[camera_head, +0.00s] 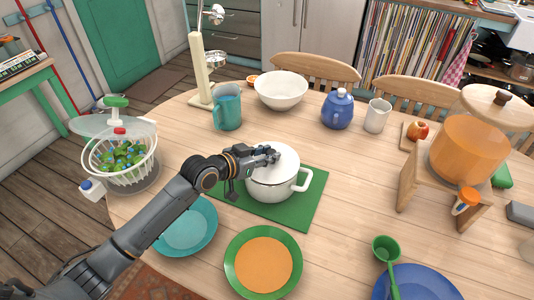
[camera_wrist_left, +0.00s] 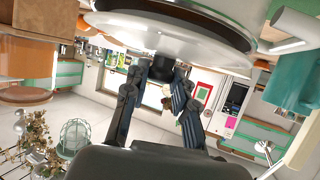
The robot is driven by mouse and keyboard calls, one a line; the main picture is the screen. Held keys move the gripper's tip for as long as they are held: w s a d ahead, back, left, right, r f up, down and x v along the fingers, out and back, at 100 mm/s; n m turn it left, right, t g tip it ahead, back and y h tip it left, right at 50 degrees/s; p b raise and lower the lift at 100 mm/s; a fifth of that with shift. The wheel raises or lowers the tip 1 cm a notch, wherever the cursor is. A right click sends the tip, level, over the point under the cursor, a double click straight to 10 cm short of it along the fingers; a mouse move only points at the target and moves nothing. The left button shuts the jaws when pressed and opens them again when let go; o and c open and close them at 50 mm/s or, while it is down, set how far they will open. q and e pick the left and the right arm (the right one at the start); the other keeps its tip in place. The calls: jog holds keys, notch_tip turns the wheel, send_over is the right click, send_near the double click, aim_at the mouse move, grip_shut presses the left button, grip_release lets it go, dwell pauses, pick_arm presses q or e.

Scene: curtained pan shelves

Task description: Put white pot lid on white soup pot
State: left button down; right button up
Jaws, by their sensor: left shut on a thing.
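The white soup pot (camera_head: 268,190) stands on a green mat (camera_head: 312,212) on the wooden table, with a handle showing at its right. The white pot lid (camera_head: 287,162) is at the pot's top, roughly level over its mouth; I cannot tell whether it rests fully on the rim. My left gripper (camera_head: 271,155) is shut on the lid's knob and hides part of the lid. In the left wrist view the lid (camera_wrist_left: 150,42) fills the top, with my left gripper (camera_wrist_left: 162,72) at its middle. My right gripper is not in view.
A teal plate (camera_head: 186,232) and a green-rimmed plate (camera_head: 262,264) lie in front of the pot. A teal mug (camera_head: 228,111), white bowl (camera_head: 281,90) and blue jar (camera_head: 338,110) stand behind. Bare table lies right of the mat.

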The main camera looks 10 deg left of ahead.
pick_arm(q)
jog(key=shift+f+b, duration=0.3)
jog(key=shift+f, duration=0.2)
jog(key=c, duration=1)
grip_release()
jog(key=v, duration=1.2)
jog(key=shift+s+f, duration=0.1)
jog(key=shift+f, duration=0.05)
